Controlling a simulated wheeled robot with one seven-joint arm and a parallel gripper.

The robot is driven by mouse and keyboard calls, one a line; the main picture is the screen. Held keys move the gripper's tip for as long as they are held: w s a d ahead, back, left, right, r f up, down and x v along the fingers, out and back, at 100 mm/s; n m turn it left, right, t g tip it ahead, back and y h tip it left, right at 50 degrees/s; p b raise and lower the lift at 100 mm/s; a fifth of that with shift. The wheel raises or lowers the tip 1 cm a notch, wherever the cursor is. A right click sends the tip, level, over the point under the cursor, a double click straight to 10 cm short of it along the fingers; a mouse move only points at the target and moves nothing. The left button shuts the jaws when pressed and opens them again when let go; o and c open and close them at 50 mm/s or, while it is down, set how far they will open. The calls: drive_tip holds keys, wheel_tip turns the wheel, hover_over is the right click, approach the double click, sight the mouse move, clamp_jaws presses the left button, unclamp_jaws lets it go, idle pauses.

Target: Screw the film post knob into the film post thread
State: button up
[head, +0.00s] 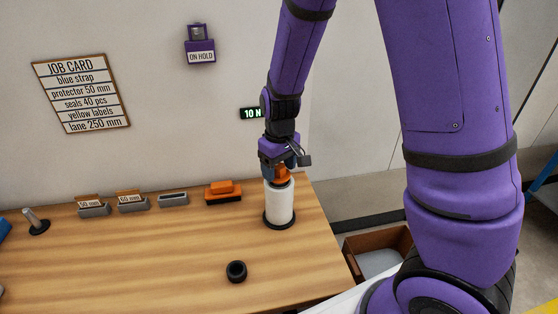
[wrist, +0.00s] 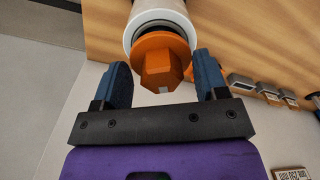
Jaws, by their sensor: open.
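The orange film post knob (head: 281,174) sits at the top of the white film roll (head: 280,202), which stands upright on a black base (head: 279,221) near the right end of the table. In the wrist view the knob (wrist: 158,62) shows a flange and a faceted grip at the end of the roll (wrist: 158,18). My gripper (head: 285,160) is above the roll, pointing down. In the wrist view its two blue fingers (wrist: 163,82) are open on either side of the knob, with gaps visible. The film post thread is hidden.
A black ring (head: 236,271) lies on the wooden table (head: 170,255) in front of the roll. An orange and black block (head: 223,191) and grey label holders (head: 133,203) stand along the back. A post on a black base (head: 36,222) is at left. A brown box (head: 378,252) is right of the table.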

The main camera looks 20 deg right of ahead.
clamp_jaws()
drive_tip(key=m, duration=0.8)
idle(0.4)
drive_tip(key=m, duration=0.7)
drive_tip(key=shift+m, duration=0.6)
